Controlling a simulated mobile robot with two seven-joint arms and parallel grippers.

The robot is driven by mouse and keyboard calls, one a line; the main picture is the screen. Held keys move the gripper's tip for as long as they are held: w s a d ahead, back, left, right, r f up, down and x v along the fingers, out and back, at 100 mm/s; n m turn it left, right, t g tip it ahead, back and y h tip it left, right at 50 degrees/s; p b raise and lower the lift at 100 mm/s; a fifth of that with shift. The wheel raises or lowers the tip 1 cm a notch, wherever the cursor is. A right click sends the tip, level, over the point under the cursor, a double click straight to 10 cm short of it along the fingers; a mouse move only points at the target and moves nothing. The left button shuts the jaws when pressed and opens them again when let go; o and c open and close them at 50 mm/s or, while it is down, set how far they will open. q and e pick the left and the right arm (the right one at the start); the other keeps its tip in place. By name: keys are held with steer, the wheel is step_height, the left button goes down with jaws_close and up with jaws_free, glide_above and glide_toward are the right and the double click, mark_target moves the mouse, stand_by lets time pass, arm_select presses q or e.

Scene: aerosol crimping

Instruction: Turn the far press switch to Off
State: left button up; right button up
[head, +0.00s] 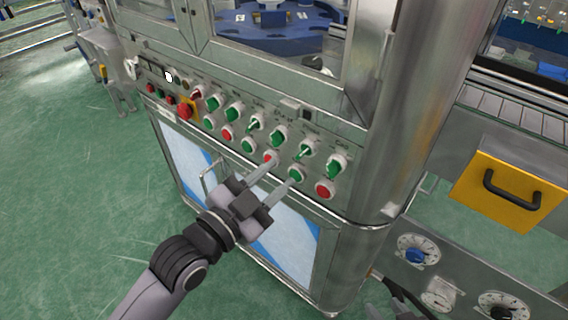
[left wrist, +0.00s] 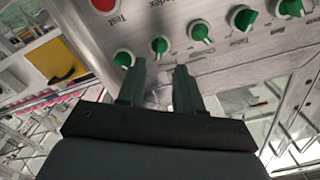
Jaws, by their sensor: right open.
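Green selector switches run in a row along the steel panel (head: 170,62); the knobs at the right end include one switch (head: 306,150) and the rightmost switch (head: 337,166). I cannot read their labels in the head view, so I cannot tell which is the far press switch. My left gripper (head: 282,169) is in front of the lower button row, fingers apart and empty. In the left wrist view its fingers (left wrist: 158,70) are spread just below a row of green knobs, including one knob (left wrist: 159,46). My right gripper (head: 392,302) is only partly visible at the bottom edge.
Red and green buttons sit below the switches, with a red emergency stop (head: 185,112) at the left. A steel column (head: 400,120) stands right of the panel. Green floor (head: 75,170) is open at left.

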mark_target(299, 156)
arm_select(q)
steer(key=shift+x, duration=3.05)
jaws_close()
